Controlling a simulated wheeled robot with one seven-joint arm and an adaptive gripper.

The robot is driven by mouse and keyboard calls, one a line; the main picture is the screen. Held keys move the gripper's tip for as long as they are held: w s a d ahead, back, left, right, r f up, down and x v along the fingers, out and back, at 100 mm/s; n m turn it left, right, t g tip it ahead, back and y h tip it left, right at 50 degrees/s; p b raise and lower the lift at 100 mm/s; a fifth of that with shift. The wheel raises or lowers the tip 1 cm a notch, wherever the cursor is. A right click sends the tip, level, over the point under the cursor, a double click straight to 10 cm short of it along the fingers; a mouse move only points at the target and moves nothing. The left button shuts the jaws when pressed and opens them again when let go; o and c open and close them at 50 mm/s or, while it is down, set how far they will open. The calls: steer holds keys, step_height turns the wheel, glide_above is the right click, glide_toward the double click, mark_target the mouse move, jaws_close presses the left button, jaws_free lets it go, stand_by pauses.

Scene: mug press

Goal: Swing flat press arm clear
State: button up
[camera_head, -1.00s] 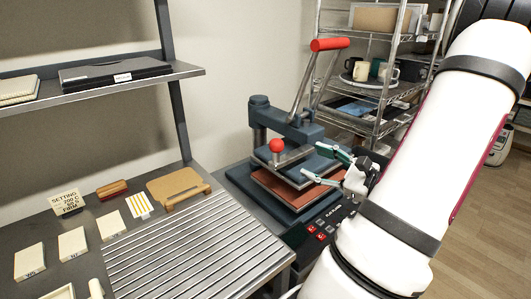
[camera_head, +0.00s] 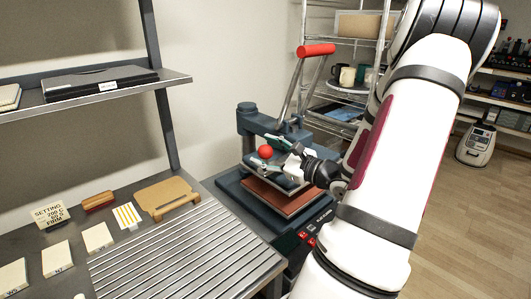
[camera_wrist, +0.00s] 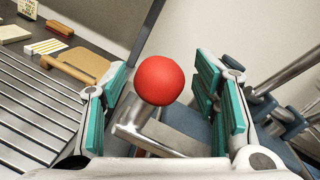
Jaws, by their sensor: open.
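The flat press (camera_head: 247,120) stands at the end of the bench, a dark blue machine with a tall lever ending in a red grip (camera_head: 316,50). A red ball knob (camera_head: 265,151) sits at the front of its arm, above the reddish-brown lower plate (camera_head: 283,195). In the wrist view the knob (camera_wrist: 160,80) sits on a bent metal rod, between the two teal-padded fingers. My gripper (camera_head: 269,150) is open around the knob, with a gap visible on both sides. Part of the upper plate is hidden behind my gripper.
A ribbed metal rack (camera_head: 180,255) lies left of the press. A wire shelf (camera_head: 350,90) with mugs stands close behind the press. My arm fills the right side.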

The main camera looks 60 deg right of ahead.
steer(key=shift+w, duration=0.15)
steer(key=shift+c, duration=0.4)
jaws_close()
